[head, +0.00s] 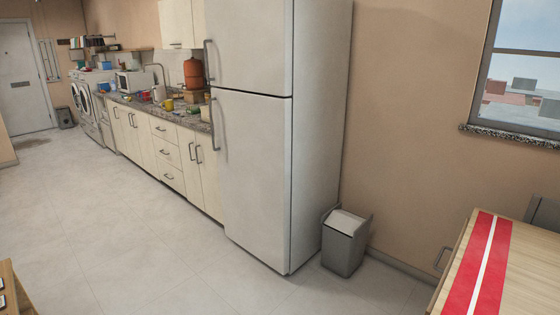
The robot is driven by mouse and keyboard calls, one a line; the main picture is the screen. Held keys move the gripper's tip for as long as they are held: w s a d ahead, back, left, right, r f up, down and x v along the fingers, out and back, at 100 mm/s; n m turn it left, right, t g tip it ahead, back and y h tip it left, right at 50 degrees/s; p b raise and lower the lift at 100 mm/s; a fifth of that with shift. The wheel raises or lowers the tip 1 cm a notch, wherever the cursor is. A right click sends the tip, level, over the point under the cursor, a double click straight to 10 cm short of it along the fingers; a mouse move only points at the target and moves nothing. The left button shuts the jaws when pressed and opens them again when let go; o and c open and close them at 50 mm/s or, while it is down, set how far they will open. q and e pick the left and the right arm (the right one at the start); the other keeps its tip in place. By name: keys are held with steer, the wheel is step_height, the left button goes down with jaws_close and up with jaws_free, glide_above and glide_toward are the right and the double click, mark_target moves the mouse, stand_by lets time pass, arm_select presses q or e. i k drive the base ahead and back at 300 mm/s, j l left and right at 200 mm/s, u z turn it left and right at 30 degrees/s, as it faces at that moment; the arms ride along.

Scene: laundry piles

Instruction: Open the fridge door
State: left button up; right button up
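A tall white fridge (255,170) stands upright in the middle of the head view, against the back wall. It has an upper door (250,45) and a larger lower door (252,185), and both look closed. A vertical grey handle (207,62) sits on the left edge of the upper door. Another vertical handle (217,125) sits on the left edge of the lower door. Neither of my grippers shows in the head view, and nothing touches the fridge.
A grey bin (344,245) stands on the floor right of the fridge. A wooden table (530,270) with a red and white runner is at the lower right. Counters (150,150) run left of the fridge. The floor (120,230) in front is clear.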

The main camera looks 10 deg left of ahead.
mark_target(253, 131)
steer(key=i+j+u, duration=0.2)
steer(key=i+u, duration=0.55)
steer(key=i, duration=0.3)
steer(key=i+u, duration=0.4)
steer(key=i+l+u, duration=0.35)
steer(key=i, duration=0.25)
steer(key=i+j+z, duration=0.2)
steer(key=i, duration=0.4)
steer(key=i+j+z, duration=0.25)
steer(key=i+j, duration=0.15)
steer(key=i, duration=0.15)
steer(key=i+j+z, duration=0.2)
steer(key=i+j, duration=0.2)
steer(key=i, duration=0.15)
